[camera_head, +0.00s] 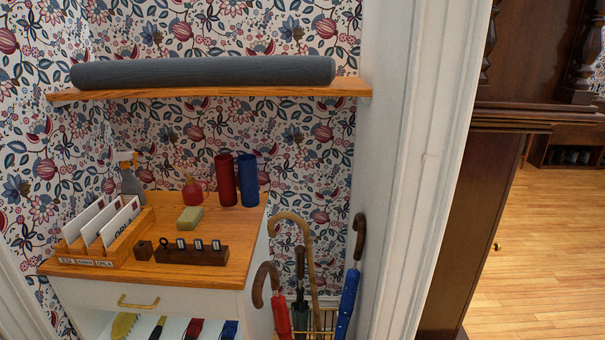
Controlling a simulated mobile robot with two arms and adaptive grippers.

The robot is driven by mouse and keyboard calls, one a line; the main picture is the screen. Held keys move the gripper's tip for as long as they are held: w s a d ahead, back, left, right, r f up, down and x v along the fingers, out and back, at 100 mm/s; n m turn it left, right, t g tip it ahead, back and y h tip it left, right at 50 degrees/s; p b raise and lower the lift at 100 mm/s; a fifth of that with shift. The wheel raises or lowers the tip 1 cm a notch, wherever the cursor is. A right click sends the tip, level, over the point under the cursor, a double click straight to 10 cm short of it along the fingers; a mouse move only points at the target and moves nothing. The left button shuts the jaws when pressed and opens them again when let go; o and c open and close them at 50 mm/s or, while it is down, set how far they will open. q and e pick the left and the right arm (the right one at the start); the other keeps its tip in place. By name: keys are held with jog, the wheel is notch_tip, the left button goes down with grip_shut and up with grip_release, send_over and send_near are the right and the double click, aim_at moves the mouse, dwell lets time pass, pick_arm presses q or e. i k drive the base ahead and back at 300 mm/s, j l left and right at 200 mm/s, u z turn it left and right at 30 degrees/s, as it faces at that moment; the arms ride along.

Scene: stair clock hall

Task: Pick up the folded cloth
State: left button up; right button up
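A small yellow-green block (190,218) lies on the wooden top of a white cabinet (236,262); it may be the folded cloth or a sponge, I cannot tell which. It sits behind a dark wooden rack (190,254) and in front of a small red bottle (192,192). Nothing else in view looks clearly like a folded cloth. Neither of my grippers is in view.
A letter holder (126,248), spray bottle (131,184), red cylinder (225,180) and blue cylinder (248,182) share the top. Above is a shelf (205,92) with a grey roll (200,71). Umbrellas (348,300) stand right. A white door frame (425,170) borders open floor (545,250).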

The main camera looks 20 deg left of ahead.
aim_at(188, 221)
jog(key=u, duration=1.25)
